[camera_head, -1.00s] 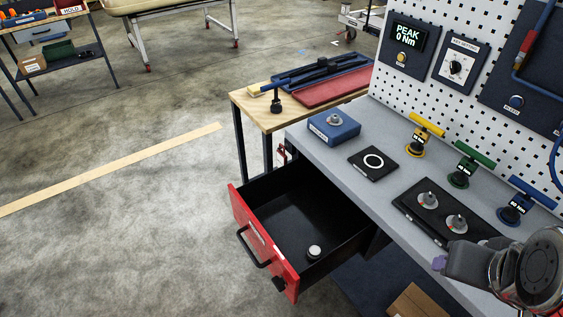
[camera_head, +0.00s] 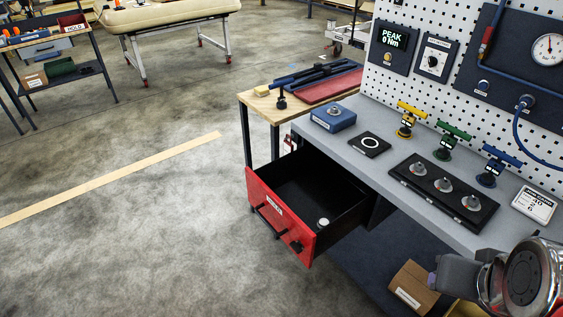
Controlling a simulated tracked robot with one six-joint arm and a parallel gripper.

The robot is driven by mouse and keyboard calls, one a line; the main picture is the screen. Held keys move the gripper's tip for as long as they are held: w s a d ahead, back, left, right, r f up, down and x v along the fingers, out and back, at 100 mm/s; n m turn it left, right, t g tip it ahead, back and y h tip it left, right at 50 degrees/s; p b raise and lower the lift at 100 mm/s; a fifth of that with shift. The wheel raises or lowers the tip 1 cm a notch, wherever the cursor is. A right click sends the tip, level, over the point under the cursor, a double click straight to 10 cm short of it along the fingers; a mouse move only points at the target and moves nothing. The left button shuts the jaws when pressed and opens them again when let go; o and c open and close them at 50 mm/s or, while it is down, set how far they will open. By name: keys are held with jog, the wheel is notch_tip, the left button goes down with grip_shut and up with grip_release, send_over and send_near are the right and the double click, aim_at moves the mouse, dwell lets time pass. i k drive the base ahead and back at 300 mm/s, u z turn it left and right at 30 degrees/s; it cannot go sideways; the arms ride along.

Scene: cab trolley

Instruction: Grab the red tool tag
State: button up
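A small red item (camera_head: 289,143) with a pale patch hangs at the left end of the grey workbench (camera_head: 375,128), just above the open drawer. It may be the red tool tag, but it is too small to read. The end of my arm shows at the lower right, in front of the bench, with a dark grey part and a small purple tip (camera_head: 432,280). It is well apart from the red item. My fingers cannot be made out clearly.
The red-fronted drawer (camera_head: 282,215) stands open with a round knob (camera_head: 323,223) inside. Blue, green and yellow T-handled tools and a black knob tray (camera_head: 470,212) stand on the bench. A cardboard box (camera_head: 414,288) lies below.

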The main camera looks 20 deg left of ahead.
aim_at(289, 147)
jog(key=k, duration=0.65)
jog(key=u, duration=0.45)
jog(key=i, duration=0.8)
jog(key=u, duration=0.95)
jog(key=i, duration=0.7)
jog(key=u, duration=0.65)
jog(key=i, duration=1.1)
jog(key=u, duration=0.2)
